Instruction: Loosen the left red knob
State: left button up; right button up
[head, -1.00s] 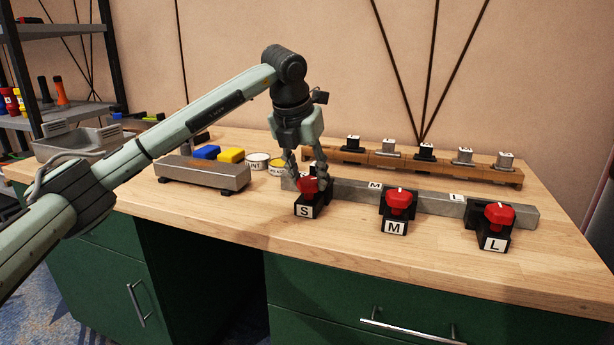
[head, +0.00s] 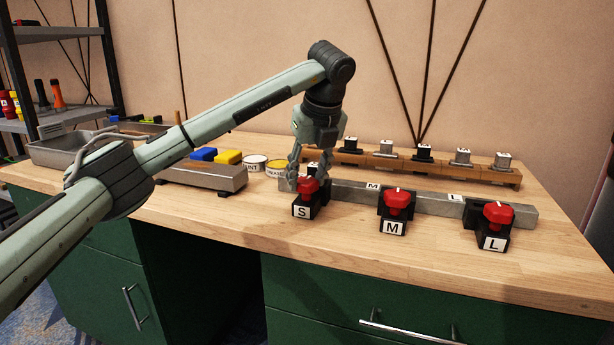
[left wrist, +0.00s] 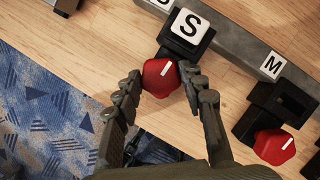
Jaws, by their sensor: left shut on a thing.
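The left red knob (head: 308,186) sits on a black block labelled S (head: 303,211) at the front of the bench. It also shows in the left wrist view (left wrist: 161,77), with a white line on its face tilted up and to the right. My left gripper (head: 309,178) points down from above and is shut on this knob. In the left wrist view its fingers (left wrist: 160,84) touch the knob on both sides. The middle red knob (head: 398,200) on block M and the right red knob (head: 497,212) on block L stand apart, to the right. My right gripper is in neither view.
A grey metal bar (head: 430,200) runs behind the knob blocks. A wooden rack (head: 480,175) with several small blocks is at the back. Cans (head: 256,163), a grey box (head: 205,177) and a metal tray (head: 60,152) stand to the left. Bare bench top lies in front.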

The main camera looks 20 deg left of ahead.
pick_arm(q)
jog(key=shift+n, duration=0.4)
jog(key=o, duration=0.9)
jog(key=shift+r, duration=0.1)
jog(key=v, duration=1.2)
jog(key=shift+w, duration=0.15)
